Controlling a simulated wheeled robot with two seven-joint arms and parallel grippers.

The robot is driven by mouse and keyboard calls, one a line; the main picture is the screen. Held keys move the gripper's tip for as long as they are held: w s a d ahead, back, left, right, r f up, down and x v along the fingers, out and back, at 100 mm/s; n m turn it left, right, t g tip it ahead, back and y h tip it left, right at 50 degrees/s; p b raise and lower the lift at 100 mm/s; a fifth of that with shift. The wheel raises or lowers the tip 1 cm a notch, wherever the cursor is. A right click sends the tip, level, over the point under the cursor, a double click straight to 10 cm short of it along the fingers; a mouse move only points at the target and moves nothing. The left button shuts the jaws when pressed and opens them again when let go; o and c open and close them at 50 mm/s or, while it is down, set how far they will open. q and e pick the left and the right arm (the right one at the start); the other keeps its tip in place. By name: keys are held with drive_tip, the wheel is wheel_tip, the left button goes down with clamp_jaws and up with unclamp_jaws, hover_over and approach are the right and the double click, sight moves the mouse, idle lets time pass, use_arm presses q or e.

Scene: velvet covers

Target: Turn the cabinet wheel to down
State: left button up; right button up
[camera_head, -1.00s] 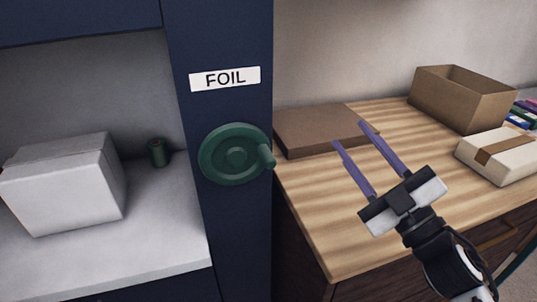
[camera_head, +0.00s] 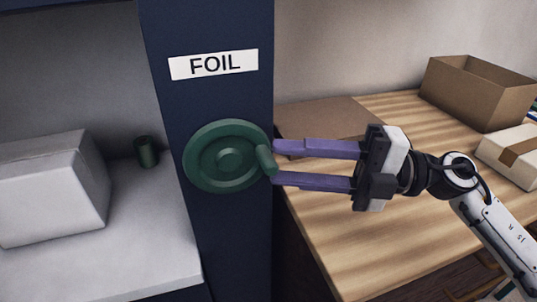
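The green cabinet wheel (camera_head: 211,157) is mounted on the dark blue cabinet post (camera_head: 236,240), below a white label reading FOIL (camera_head: 213,64). Its handle knob (camera_head: 266,160) points right, toward the right side of the rim. My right gripper (camera_head: 274,163) comes in from the right, level with the wheel. Its two purple fingers are apart, one above and one below the knob's height, with their tips beside the knob. I cannot tell whether they touch it. My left gripper is not in view.
A white box (camera_head: 50,190) and a small green cylinder (camera_head: 146,152) stand on the shelf at left. On the wooden table (camera_head: 400,255) are a flat brown box (camera_head: 325,115), an open cardboard box (camera_head: 475,95) and a taped white box (camera_head: 510,152).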

sight(275, 162)
drive_tip(key=shift+w+a, duration=0.2)
drive_tip(key=shift+a, duration=1.7)
clamp_jaws()
